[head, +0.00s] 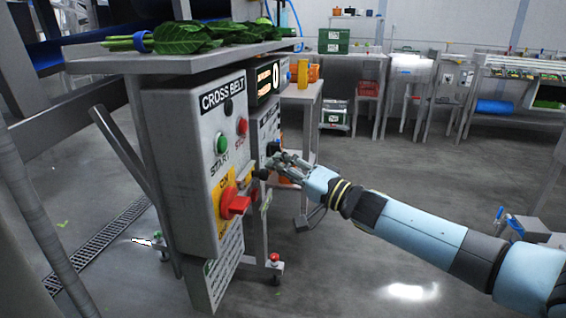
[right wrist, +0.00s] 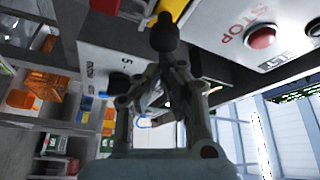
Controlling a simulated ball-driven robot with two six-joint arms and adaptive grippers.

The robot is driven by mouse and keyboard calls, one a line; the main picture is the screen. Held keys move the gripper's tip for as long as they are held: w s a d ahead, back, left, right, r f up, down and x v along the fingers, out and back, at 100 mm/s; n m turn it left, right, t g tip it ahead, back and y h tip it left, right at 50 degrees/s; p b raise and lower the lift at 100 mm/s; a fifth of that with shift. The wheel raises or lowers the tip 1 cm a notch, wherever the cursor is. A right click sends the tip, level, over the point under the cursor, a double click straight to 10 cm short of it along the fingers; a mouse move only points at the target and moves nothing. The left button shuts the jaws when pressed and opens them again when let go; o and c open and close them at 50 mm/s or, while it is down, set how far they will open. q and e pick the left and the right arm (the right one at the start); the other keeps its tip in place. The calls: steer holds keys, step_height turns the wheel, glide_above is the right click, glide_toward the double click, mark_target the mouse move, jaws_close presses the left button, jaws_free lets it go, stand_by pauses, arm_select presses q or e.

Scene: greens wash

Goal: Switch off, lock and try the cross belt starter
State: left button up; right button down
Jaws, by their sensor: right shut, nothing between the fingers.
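The grey cross belt starter box (head: 190,165) hangs below a steel table at centre left in the head view. It has a green START button (head: 222,143), a red STOP button (head: 242,126) and a red rotary handle (head: 234,204) on a yellow plate marked ON. I cannot tell the handle's exact position. My right gripper (head: 276,165) is shut and empty, just right of the box front. In the right wrist view, the shut fingers (right wrist: 174,68) are near a dark knob-like piece, with the red STOP button (right wrist: 262,38) to the right. No padlock is clearly visible. My left gripper is out of view.
Leafy greens (head: 185,38) lie on the steel table (head: 110,62) above the box. A second grey control box (head: 265,125) stands just behind. A small stand (head: 303,92) holds orange containers. Open grey floor lies to the right, with benches along the back.

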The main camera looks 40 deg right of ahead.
steer(key=s+a+p, duration=0.3)
steer(key=shift+a, duration=0.15)
stand_by(0.4)
